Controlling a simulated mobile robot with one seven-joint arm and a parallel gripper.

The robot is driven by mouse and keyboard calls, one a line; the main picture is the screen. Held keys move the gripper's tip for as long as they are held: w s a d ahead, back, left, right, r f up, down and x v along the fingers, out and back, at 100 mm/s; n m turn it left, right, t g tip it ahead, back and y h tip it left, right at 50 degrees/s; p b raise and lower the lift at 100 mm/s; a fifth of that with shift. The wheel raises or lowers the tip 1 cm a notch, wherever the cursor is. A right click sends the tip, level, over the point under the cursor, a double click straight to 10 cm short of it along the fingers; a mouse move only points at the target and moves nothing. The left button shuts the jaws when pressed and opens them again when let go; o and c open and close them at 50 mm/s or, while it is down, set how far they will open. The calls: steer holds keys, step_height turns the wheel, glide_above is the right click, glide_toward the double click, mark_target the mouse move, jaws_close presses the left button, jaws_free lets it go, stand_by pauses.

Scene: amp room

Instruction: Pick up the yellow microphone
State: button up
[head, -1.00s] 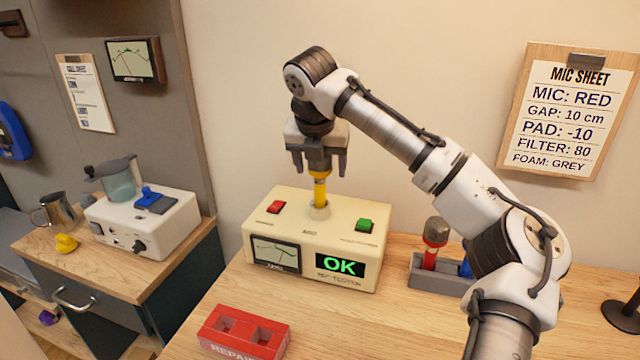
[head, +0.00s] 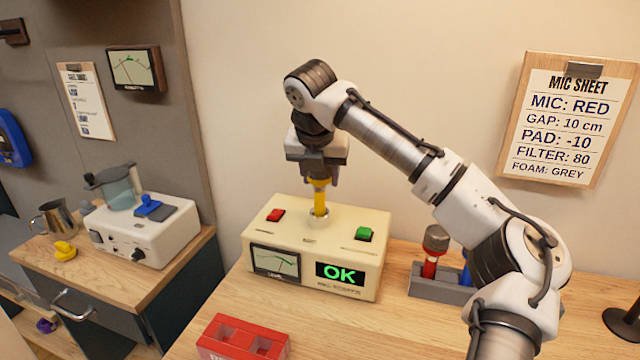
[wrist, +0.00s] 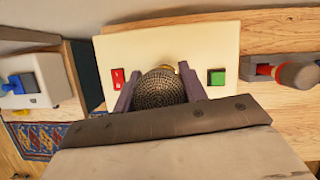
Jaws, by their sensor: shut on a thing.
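The yellow microphone (head: 320,200) stands upright in the round socket on top of the cream tester box (head: 300,225). My gripper (head: 319,180) is above the box and shut on the microphone near its head. In the wrist view the microphone's dark mesh head (wrist: 160,87) sits between my two fingers. The yellow body's lower end still meets the socket in the head view. The tester's screen reads OK in green.
A grey rack (head: 440,288) to the right holds a red microphone (head: 431,262) and a blue one. A red box (head: 243,338) with two holes lies in front. A mic sheet (head: 568,125) hangs on the wall. A white machine (head: 147,230) stands on the left cabinet.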

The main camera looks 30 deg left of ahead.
step_height(320, 180, up, 20)
steer(key=p, duration=0.1)
stand_by(0.4)
stand_by(1.1)
